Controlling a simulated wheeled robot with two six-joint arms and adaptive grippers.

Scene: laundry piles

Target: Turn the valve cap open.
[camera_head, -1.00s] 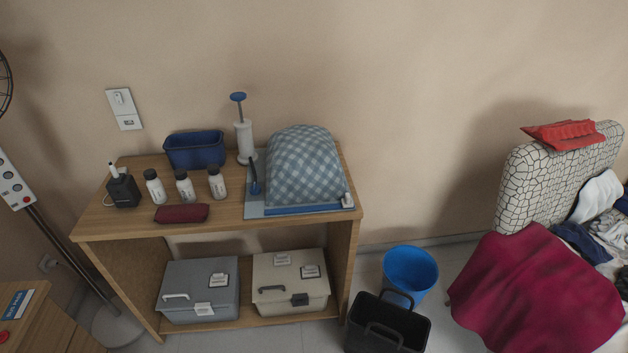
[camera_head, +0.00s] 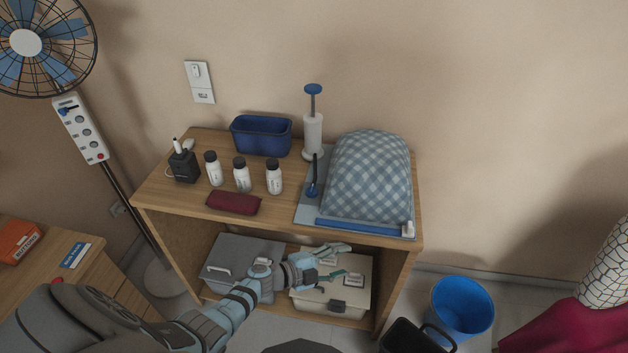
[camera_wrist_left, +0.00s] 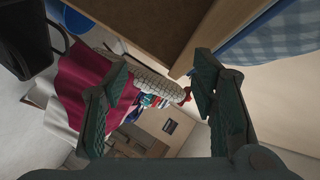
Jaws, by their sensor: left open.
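A small white piece that looks like the valve cap (camera_head: 408,228) sits at the front right corner of the blue base under the checked blue cushion (camera_head: 368,175), on top of the wooden shelf unit. The cushion's cloth also shows at the upper right of the left wrist view (camera_wrist_left: 285,35). My left gripper (camera_head: 346,261) is open and empty, in front of the shelf unit, below and left of the cap in the picture. Its two spread fingers show in the left wrist view (camera_wrist_left: 162,62), where I cannot make out the cap. My right gripper is not in view.
A white pump (camera_head: 313,135), a blue bin (camera_head: 262,136), several white bottles and a dark red pouch (camera_head: 233,202) share the shelf top (camera_head: 160,190). Two boxes fill the lower shelf. A blue bucket (camera_head: 462,305) and a black basket stand on the floor to the right.

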